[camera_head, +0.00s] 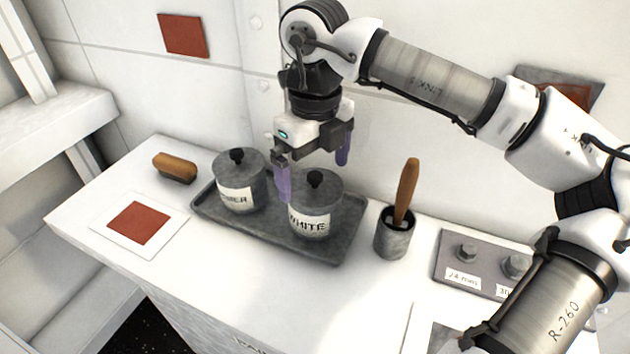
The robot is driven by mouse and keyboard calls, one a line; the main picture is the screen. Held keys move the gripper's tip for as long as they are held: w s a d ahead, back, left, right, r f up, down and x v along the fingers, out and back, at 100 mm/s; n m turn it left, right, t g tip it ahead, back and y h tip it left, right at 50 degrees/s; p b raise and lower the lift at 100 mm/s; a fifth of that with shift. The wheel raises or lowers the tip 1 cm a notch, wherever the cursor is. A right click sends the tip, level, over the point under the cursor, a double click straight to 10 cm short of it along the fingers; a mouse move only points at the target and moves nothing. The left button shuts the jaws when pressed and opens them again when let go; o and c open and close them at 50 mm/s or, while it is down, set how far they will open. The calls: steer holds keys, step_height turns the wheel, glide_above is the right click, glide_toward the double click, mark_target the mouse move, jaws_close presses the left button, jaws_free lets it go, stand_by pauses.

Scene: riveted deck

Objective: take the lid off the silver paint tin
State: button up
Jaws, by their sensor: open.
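Two grey lidded tins stand side by side on a dark tray (268,235). The left tin (240,186) has a label ending in "ER"; its first letters are unclear, so I cannot confirm it says silver. Its lid with a black knob (236,155) is on. The right tin (316,215) is labelled "WHITE", and its lid with a black knob (315,178) is on. My gripper (314,182) is open and empty, pointing down. Its purple fingers appear on either side of the white tin's knob in the picture; depth is hard to judge. The left finger overlaps the tins' edges.
A dark cup (393,238) with a wooden-handled tool stands right of the tray. A brown block (175,167) and a red swatch card (138,223) lie on the left. A panel with knobs (480,270) is at the right. The wall is close behind.

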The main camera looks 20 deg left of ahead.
steer(key=shift+f, duration=0.85)
steer(key=shift+c, duration=0.4)
steer(key=c, duration=0.7)
